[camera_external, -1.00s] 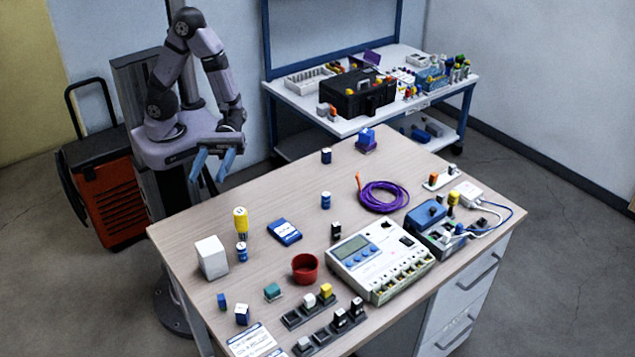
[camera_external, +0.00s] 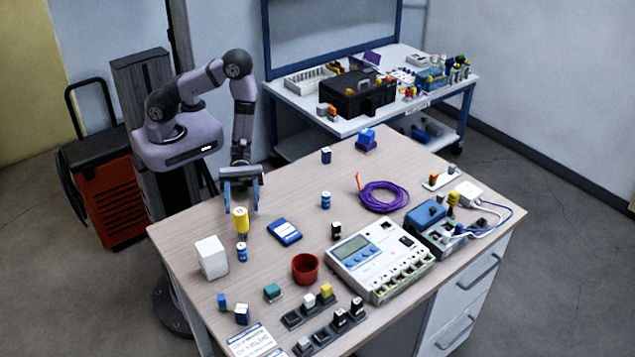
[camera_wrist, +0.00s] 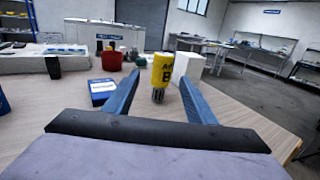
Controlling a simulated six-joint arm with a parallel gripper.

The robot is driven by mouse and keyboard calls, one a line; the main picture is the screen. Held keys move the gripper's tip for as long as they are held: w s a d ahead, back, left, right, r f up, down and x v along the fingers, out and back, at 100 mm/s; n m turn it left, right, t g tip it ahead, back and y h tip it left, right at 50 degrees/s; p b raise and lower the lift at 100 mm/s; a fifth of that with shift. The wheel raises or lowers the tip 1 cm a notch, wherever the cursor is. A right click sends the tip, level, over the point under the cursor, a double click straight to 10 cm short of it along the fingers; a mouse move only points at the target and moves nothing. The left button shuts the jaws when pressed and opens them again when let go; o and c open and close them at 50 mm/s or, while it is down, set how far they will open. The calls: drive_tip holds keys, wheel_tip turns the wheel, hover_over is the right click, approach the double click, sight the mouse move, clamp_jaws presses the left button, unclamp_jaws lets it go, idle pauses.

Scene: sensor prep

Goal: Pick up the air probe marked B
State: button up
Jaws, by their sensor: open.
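The air probe marked B is a yellow cylinder (camera_external: 240,220) standing upright on the left part of the table, and its dark lettering shows in the wrist view (camera_wrist: 163,75). In the wrist view its base is dark and ribbed. My gripper (camera_external: 242,204) has blue fingers and is open, just behind the probe in the external view. In the wrist view the probe stands ahead, between the spread fingers (camera_wrist: 158,78), apart from both. The fingers touch nothing that I can see.
A blue-and-white cylinder (camera_external: 241,252) stands just in front of the probe. A white block (camera_external: 212,257) is to its left and a blue flat box (camera_external: 285,232) to its right. A red cup (camera_external: 305,268) and a white meter unit (camera_external: 380,260) stand further right.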

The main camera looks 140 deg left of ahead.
sight(241, 221)
drive_tip(key=shift+p+x, duration=0.65)
drive_tip(key=shift+x, duration=1.1)
drive_tip(key=shift+p+x, duration=0.55)
drive_tip(key=shift+x, duration=1.35)
drive_tip(key=shift+s+d+f, duration=0.1)
drive_tip(key=shift+d, duration=0.05)
drive_tip(key=shift+c, duration=0.6)
drive_tip(key=c, duration=1.1)
